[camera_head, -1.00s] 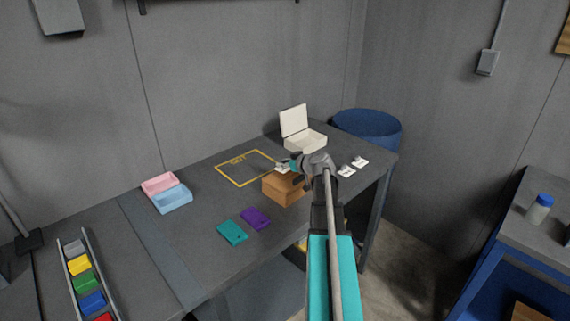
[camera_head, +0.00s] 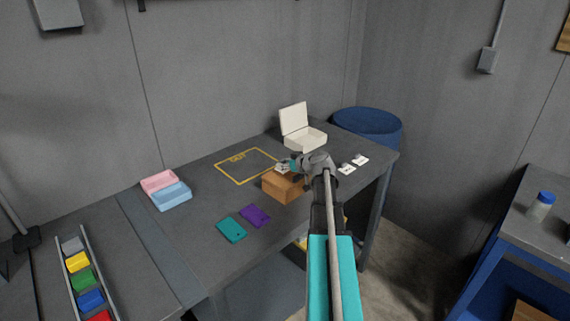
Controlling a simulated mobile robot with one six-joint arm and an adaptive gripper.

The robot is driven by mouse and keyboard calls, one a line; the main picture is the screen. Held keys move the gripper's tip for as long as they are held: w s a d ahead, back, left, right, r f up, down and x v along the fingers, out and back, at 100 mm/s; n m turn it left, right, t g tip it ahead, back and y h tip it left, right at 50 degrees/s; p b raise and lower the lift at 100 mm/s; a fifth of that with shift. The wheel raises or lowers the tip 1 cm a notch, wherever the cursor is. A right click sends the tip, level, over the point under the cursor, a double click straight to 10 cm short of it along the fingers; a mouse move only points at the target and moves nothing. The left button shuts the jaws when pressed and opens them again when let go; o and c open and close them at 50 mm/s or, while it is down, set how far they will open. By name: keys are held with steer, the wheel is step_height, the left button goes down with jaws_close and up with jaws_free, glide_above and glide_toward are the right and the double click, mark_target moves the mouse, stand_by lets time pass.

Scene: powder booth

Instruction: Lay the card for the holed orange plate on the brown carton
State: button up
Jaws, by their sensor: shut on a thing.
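The brown carton (camera_head: 281,187) stands on the grey table, near its right part. My gripper (camera_head: 287,168) is at the carton's top, seen from behind my arm. It is shut on a small white card (camera_head: 281,168), which shows at or just above the carton's top; I cannot tell whether it touches. The card's markings are too small to read. Two more white cards (camera_head: 360,159) (camera_head: 345,169) lie on the table right of my arm. A teal plate (camera_head: 231,229) and a purple plate (camera_head: 255,215) lie in front of the carton. I see no orange plate on the table.
A yellow-outlined area (camera_head: 246,166) on the table is empty. An open white box (camera_head: 305,139) stands behind the carton. Pink (camera_head: 160,182) and blue (camera_head: 172,197) trays stand at the left. A rack (camera_head: 89,285) holds several coloured blocks. A blue drum (camera_head: 368,125) stands behind the table.

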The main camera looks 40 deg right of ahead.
steer(key=shift+f+b, duration=0.7)
stand_by(1.1)
steer(key=o, duration=0.9)
steer(key=shift+r, duration=0.1)
